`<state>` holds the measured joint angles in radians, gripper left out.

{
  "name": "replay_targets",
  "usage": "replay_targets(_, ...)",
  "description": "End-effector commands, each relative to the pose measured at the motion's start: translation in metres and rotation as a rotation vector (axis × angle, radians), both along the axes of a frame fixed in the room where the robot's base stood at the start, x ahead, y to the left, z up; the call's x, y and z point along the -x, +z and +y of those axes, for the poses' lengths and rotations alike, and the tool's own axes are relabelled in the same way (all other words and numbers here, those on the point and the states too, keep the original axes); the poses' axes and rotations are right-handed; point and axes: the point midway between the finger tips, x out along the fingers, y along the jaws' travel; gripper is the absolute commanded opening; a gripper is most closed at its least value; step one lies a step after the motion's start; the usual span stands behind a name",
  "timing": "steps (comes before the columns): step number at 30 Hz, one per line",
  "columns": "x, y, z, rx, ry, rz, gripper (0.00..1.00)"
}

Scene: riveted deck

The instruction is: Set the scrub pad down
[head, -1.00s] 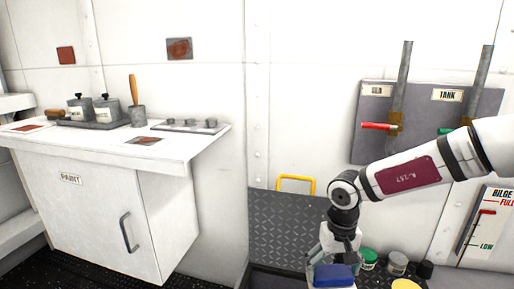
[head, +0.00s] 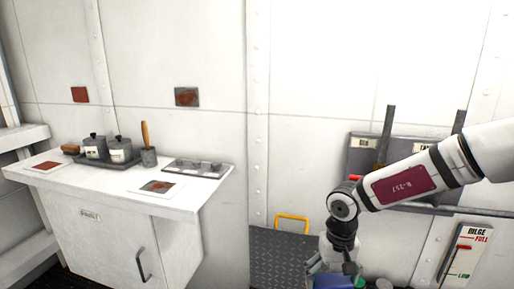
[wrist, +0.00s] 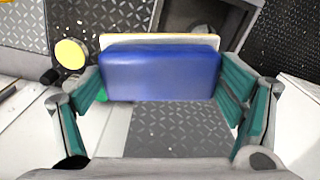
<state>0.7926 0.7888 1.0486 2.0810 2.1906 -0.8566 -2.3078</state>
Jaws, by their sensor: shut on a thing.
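The scrub pad is a blue block (wrist: 160,75) with a pale yellowish layer showing along its far edge in the wrist view. My gripper (wrist: 160,82) is shut on it, with teal-lined fingers at its left and right ends. In the head view my gripper (head: 333,272) is low at the bottom edge, and the blue pad (head: 333,282) is partly cut off by the frame. The pad is held above the dark diamond-plate deck (wrist: 180,130).
A white cabinet (head: 110,235) at left carries a tray of lidded pots (head: 105,152) and a brush holder (head: 148,157). A diamond-plate hatch with a yellow handle (head: 292,222) stands behind my gripper. A yellow-topped can (wrist: 71,54) is near the pad. A pipe panel and bilge gauge (head: 462,257) are at right.

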Motion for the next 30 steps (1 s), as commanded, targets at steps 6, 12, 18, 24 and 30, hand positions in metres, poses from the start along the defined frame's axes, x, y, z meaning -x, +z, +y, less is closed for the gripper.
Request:
replay_targets(6, 0.019, 0.043, 0.001, -0.001, 0.001, 0.0, 0.42)
replay_targets(12, 0.037, 0.074, 0.0, 0.0, 0.001, 0.0, 0.42)
replay_targets(18, 0.051, 0.096, 0.0, 0.0, 0.001, 0.0, 0.42)
replay_targets(24, 0.057, 0.104, 0.0, -0.001, 0.001, -0.001, 0.42)
replay_targets(30, 0.057, 0.104, 0.0, 0.0, 0.001, -0.001, 0.42)
